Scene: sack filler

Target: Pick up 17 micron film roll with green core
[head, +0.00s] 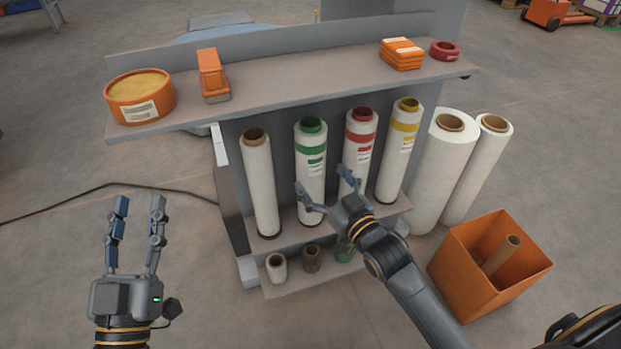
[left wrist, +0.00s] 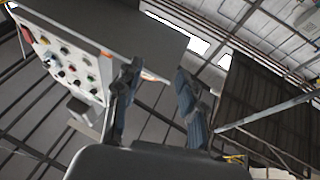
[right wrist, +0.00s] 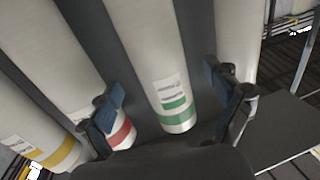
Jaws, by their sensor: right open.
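The film roll with the green core (head: 311,160) stands upright on the rack's lower shelf in the head view, with a green band and a white label. In the right wrist view the same green-banded roll (right wrist: 165,75) lies between the fingers, apart from both. My right gripper (head: 322,190) is open and empty in front of this roll's lower half. It also shows in the right wrist view (right wrist: 172,100). My left gripper (head: 138,202) is open and empty over the floor at the left. In the left wrist view its fingers (left wrist: 156,95) point upward with nothing between them.
A plain brown-core roll (head: 260,185), a red-core roll (head: 357,150) and a yellow-core roll (head: 399,150) stand beside it. Small rolls (head: 277,268) sit below. An orange bin (head: 478,285) stands right.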

